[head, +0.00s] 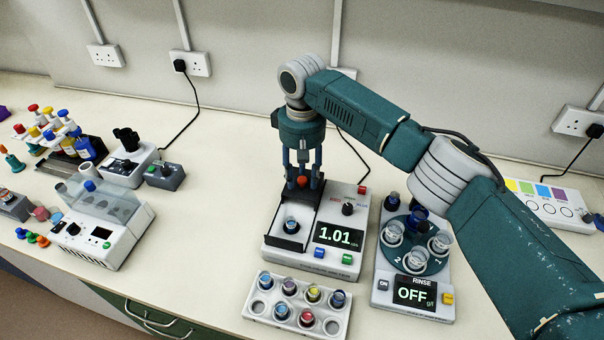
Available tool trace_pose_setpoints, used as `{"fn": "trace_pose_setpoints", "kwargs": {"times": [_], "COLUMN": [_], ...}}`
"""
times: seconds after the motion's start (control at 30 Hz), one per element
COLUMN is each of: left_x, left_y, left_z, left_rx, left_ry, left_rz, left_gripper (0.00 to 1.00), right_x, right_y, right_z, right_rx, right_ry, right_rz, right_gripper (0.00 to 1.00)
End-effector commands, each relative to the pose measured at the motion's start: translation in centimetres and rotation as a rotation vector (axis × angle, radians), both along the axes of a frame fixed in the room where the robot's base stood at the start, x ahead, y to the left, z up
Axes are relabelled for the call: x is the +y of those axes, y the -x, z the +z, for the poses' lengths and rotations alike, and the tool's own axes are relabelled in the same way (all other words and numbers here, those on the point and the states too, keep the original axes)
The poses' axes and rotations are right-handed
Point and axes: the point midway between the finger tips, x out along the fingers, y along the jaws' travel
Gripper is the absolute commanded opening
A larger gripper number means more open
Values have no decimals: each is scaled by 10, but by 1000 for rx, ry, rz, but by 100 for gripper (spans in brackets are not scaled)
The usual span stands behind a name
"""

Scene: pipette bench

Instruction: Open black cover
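The weighing device (348,263) with a 1.01 display stands at the middle of the bench in the head view. Its black cover (315,206) shows as a dark panel at the back left, with a red knob (302,181) on it. A small vial with blue contents (291,225) stands uncovered in front of it in the black-edged recess. My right gripper (302,183) points straight down over the cover, with its dark fingertips on both sides of the red knob. I cannot tell whether they touch it. My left gripper is not in view.
A white rack (270,307) of vials stands in front of the device. The rinse device (381,290), reading OFF, stands close on its right. A white machine (128,239) and several pipettes are at the left. Bare bench lies between them and the device.

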Motion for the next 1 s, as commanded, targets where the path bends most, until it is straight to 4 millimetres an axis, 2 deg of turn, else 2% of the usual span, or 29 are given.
{"fn": "trace_pose_setpoints", "kwargs": {"times": [0.17,0.4,0.6,0.77,1.0], "left_x": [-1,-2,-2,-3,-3], "left_y": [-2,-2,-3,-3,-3], "left_z": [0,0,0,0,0], "left_rx": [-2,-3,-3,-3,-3], "left_ry": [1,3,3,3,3], "left_rz": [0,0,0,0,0], "left_gripper": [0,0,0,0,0], "right_x": [1,1,0,0,0], "right_y": [-1,-1,-1,-1,-1], "right_z": [24,76,107,118,119], "right_rx": [-3,-4,-3,-1,-2], "right_ry": [-3,-2,-1,-2,-1], "right_rz": [1,1,0,1,1], "right_gripper": [38,38,38,38,38]}}
